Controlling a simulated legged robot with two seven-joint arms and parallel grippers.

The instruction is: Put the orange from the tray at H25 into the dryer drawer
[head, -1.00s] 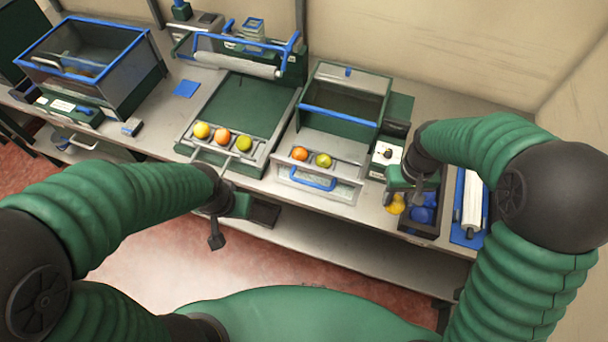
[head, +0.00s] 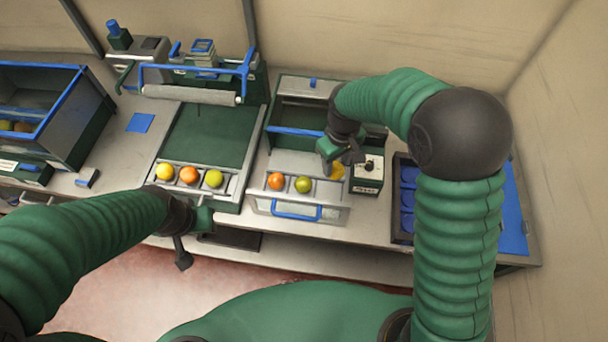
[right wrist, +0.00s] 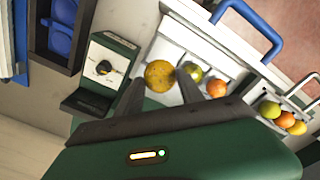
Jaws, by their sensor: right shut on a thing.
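A yellow-orange orange (head: 337,172) is between the fingertips of my right gripper (head: 341,160), over the right end of the dryer drawer (head: 340,215). In the right wrist view the orange (right wrist: 159,74) shows at the tips of the two fingers. I cannot tell whether it touches the drawer floor. The drawer is pulled out, with a blue handle, and holds an orange fruit (head: 276,181) and a green fruit (head: 303,184) in a row to the left. A dark tray (head: 398,226) with blue cups stands at the right. My left gripper (head: 182,255) hangs before the bench; its jaw opening is unclear.
The dryer's green box (head: 300,133) stands behind the drawer. A small white and green control box (head: 368,174) is close right of my right gripper. Another rack to the left holds a yellow, an orange and a green fruit (head: 214,179). A blue-rimmed bin (head: 90,120) stands far left.

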